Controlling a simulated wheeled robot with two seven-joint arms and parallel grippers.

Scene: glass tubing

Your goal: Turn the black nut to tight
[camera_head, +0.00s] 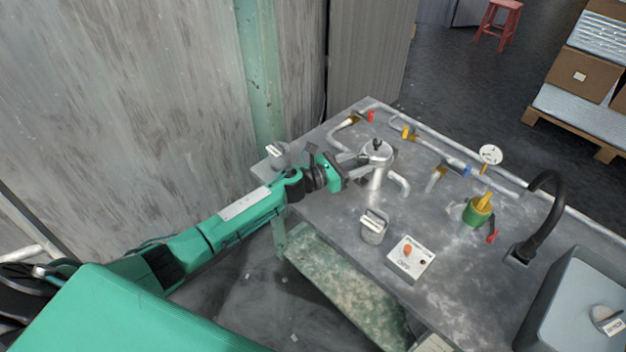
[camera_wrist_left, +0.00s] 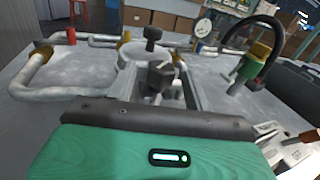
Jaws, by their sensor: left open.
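A silver metal vessel (camera_head: 376,172) stands on the grey metal bench, with a black knob (camera_head: 377,145) on its top. In the left wrist view a black angular nut (camera_wrist_left: 160,76) shows on the near side of the vessel, below a black knob (camera_wrist_left: 152,38) on a stem. My left gripper (camera_head: 355,166) reaches in from the left at the vessel's near side. Its jaws are open, with the nut between or just beyond the fingers (camera_wrist_left: 160,90); contact cannot be told. In the head view the nut is hard to make out beside the fingers. My right gripper is out of view.
Pipes with red and yellow fittings (camera_head: 407,132) run behind the vessel, with a round gauge (camera_head: 490,154). A grey canister (camera_head: 374,225) and white switch box (camera_head: 410,261) stand in front.

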